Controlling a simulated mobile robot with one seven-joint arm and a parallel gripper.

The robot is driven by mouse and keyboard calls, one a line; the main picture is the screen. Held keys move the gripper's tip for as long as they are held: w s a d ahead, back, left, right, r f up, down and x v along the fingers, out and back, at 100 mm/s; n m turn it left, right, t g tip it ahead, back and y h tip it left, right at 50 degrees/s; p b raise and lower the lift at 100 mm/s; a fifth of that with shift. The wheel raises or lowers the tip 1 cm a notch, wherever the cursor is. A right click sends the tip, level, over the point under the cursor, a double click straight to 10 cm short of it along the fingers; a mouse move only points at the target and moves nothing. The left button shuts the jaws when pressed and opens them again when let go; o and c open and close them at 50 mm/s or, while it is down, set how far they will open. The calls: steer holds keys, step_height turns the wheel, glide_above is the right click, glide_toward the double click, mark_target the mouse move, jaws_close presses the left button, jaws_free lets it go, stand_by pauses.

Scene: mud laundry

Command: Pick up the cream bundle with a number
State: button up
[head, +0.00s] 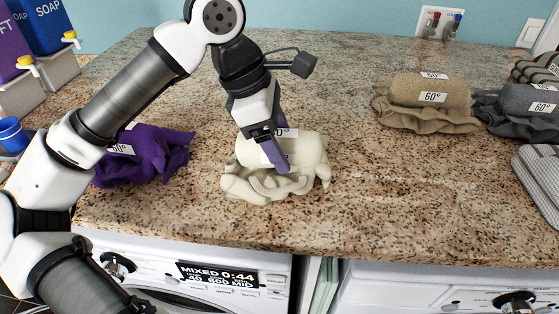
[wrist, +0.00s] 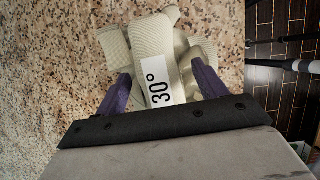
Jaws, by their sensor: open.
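The cream bundle (head: 308,153) lies on the speckled counter in the middle of the head view, a rolled top over a ruffled lower cloth. Its white label is partly covered by my gripper in that view. In the wrist view my gripper (wrist: 162,85) straddles the label. I cannot tell whether the fingers touch the cloth.
A purple bundle (head: 160,155) lies to the left. A tan bundle (head: 415,95) and a dark grey bundle (head: 515,115), both with 60° labels, lie to the right. Soap containers (head: 45,25) stand at the back left. Counter (head: 370,190) right of the cream bundle is clear.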

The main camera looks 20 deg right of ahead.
steer(key=shift+f, duration=0.15)
stand_by(0.5)
steer(key=c, duration=1.4)
